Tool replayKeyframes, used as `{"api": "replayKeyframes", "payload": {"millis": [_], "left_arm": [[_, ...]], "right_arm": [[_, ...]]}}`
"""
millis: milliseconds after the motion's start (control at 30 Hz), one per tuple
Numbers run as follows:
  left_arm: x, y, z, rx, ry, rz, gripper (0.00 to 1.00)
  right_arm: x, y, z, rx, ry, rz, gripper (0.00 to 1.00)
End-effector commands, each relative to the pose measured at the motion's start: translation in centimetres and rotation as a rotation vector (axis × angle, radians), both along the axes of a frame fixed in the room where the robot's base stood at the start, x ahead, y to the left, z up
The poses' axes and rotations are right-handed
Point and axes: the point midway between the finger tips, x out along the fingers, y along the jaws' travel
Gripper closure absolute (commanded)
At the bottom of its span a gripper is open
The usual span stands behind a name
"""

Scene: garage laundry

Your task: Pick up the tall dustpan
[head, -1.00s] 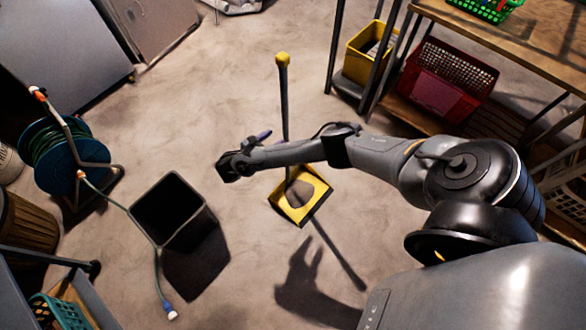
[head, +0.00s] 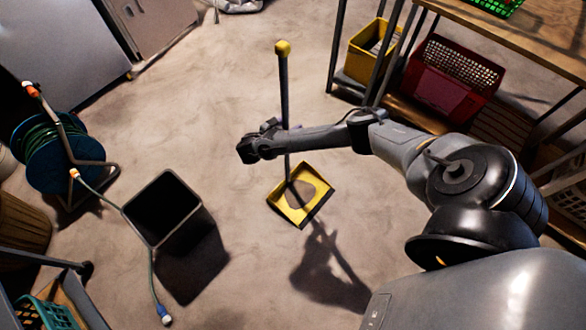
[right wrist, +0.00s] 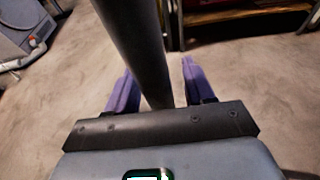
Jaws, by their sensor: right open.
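The tall dustpan stands upright on the floor, with a yellow pan (head: 318,178), a long dark handle (head: 284,82) and a yellow knob at its top. My right gripper (head: 270,125) is beside the middle of the handle in the head view. In the right wrist view, my right gripper (right wrist: 157,68) has its purple fingers apart, and the dark handle (right wrist: 135,35) runs down between them in the picture. I cannot tell whether it touches either finger. My left gripper is out of view.
A black open bin (head: 142,246) stands to the left, near a cable reel (head: 52,158) whose cable trails on the floor. At the right is a wooden table (head: 530,38), with a red crate (head: 440,88) and yellow bin (head: 358,69) below. Floor around the dustpan is clear.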

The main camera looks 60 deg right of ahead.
Motion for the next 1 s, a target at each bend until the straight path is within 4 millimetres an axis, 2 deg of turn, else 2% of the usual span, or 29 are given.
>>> {"api": "replayKeyframes", "payload": {"millis": [133,167,500,1000], "left_arm": [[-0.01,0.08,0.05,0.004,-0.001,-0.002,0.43],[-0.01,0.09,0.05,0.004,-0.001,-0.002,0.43],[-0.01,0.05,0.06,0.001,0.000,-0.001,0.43],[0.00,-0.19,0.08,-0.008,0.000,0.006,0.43]], "right_arm": [[0.01,0.03,0.03,0.000,0.000,0.000,0.47],[0.01,0.03,0.03,0.000,0.000,0.000,0.50],[-0.01,0.04,0.02,0.000,0.000,0.000,1.00],[-0.01,0.04,0.01,0.000,0.000,0.000,1.00]]}}
